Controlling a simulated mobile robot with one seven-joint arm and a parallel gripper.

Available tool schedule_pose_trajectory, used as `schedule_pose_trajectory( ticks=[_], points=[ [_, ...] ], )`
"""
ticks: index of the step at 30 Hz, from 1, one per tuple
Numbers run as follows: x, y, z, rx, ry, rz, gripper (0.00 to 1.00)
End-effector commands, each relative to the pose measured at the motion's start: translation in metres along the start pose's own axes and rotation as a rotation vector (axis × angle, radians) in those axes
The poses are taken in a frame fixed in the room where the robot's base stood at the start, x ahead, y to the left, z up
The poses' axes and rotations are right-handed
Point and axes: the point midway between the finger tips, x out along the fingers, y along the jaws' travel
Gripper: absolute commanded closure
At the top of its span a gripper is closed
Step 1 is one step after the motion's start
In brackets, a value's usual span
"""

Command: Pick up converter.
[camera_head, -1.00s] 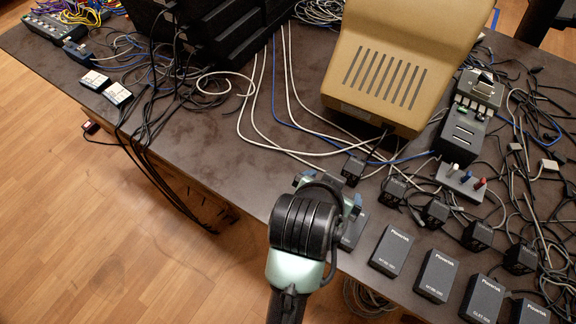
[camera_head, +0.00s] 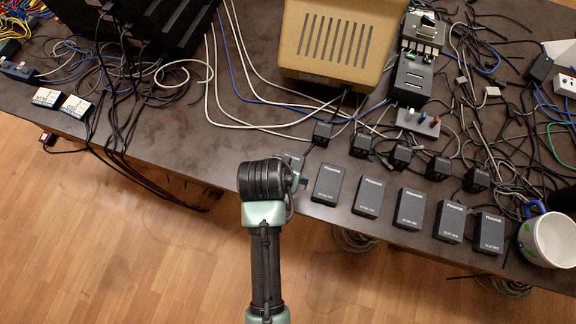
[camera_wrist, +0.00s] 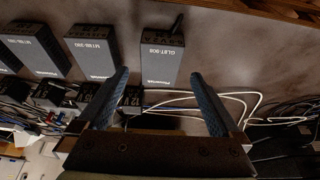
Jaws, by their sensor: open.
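Several black box-shaped converters lie in a row along the near table edge in the head view, among them the left clear one (camera_head: 328,185), the middle one (camera_head: 408,208) and the right end one (camera_head: 489,233). Another (camera_head: 294,161) is mostly hidden behind my wrist. In the wrist view, a box labelled like "GLBT-908" (camera_wrist: 162,56) lies just beyond my open fingers, roughly in line with the gap. My gripper (camera_wrist: 159,78) is open with nothing between its blue fingers. Its fingers are largely hidden in the head view. Which box the task means is unclear.
Small black adapters (camera_head: 361,145) and tangled cables lie behind the row. A beige device (camera_head: 342,45) stands behind them. A white-and-blue mug (camera_head: 552,240) is at the right. The table (camera_head: 150,125) is fairly bare left of my arm.

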Motion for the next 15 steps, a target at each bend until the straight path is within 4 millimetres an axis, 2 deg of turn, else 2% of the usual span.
schedule_pose_trajectory(
  ticks=[4, 12, 15],
  points=[
    [0.010, 0.001, -0.002, 0.001, -0.001, 0.001, 0.00],
    [0.045, 0.000, -0.005, 0.000, -0.001, 0.002, 0.00],
    [0.052, 0.000, -0.005, -0.001, 0.001, 0.000, 0.00]
  ],
)
